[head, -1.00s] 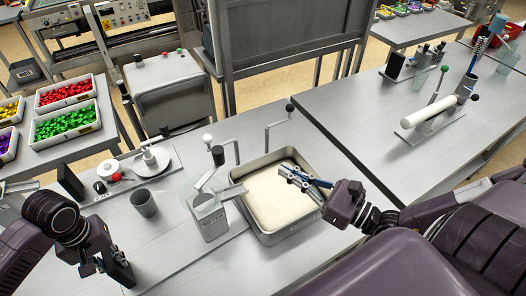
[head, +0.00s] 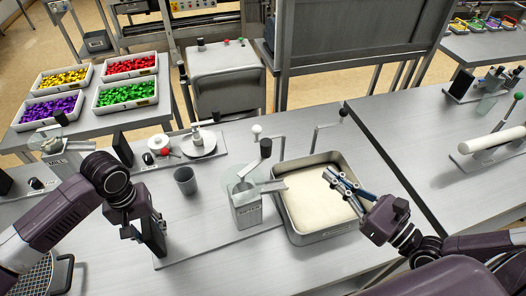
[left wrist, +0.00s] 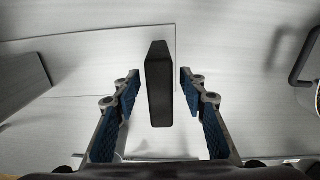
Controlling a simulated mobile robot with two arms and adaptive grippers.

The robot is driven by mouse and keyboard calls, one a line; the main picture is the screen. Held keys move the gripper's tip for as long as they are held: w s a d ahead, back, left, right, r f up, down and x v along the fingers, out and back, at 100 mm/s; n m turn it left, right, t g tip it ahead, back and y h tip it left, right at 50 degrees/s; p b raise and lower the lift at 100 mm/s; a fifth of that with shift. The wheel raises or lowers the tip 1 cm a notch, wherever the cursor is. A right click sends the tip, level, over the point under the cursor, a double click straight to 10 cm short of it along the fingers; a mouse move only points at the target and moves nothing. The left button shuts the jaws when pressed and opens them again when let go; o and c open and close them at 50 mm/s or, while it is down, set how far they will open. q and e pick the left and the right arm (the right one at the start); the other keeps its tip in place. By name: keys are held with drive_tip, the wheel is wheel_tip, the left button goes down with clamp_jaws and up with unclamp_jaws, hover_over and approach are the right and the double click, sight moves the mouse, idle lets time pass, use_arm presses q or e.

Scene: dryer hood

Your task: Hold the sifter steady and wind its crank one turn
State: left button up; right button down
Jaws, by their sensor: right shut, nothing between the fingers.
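I cannot tell which is the sifter. My right gripper (head: 336,178) is shut and empty over the tray. My left gripper (head: 150,240) is open, left of the box and apart from it. In the left wrist view, a black block (left wrist: 158,85) shows between its spread fingers, with gaps on both sides.
A grey cup (head: 186,180) stands between my left gripper and the box. Behind it are a round white-topped device (head: 198,145) and an upright black block (head: 122,150). Bins of coloured pieces (head: 126,94) lie at back left.

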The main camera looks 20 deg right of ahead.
use_arm(q)
wheel_tip(320, 180, up, 12)
drive_tip(key=shift+f, duration=0.15)
idle(0.3)
